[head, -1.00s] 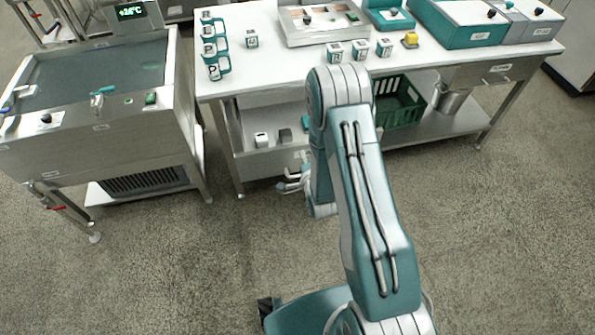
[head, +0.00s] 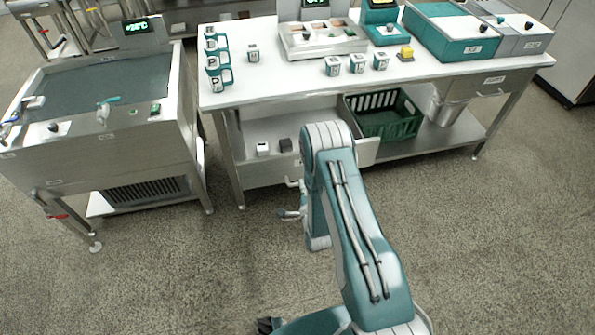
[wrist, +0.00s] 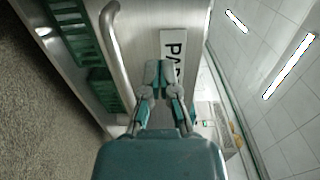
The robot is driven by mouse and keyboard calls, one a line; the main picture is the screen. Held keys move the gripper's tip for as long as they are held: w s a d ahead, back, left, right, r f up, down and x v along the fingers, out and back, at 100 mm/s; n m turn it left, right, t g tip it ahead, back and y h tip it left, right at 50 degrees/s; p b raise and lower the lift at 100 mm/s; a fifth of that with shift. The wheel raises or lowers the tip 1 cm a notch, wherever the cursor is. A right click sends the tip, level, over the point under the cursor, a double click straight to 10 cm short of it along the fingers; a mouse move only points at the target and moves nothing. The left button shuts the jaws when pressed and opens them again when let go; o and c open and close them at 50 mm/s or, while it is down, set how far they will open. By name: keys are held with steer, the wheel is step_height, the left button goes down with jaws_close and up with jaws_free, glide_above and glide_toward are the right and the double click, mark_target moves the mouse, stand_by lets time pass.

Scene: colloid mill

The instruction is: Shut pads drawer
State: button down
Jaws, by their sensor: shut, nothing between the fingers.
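The pads drawer (head: 262,174) stands pulled out under the left part of the white-topped table. A white block (head: 262,149) and a dark block (head: 285,145) lie inside it. My arm hides part of its front. In the wrist view, the drawer front (wrist: 140,42) shows a label (wrist: 173,50) of which "PA" is readable. Its curved bar handle (wrist: 112,28) is left of the label. In the head view my gripper (head: 287,215) is low, just in front of the drawer.
A green crate (head: 385,122) stands on the shelf right of the drawer. Several letter-marked mugs (head: 218,80) and blocks (head: 333,66) stand on the table (head: 275,78). A steel basin unit (head: 105,150) stands to the left. The floor in front is clear.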

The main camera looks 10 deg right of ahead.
mark_target(296, 166)
steer(key=shift+w, duration=3.1)
steer(key=shift+w, duration=0.15)
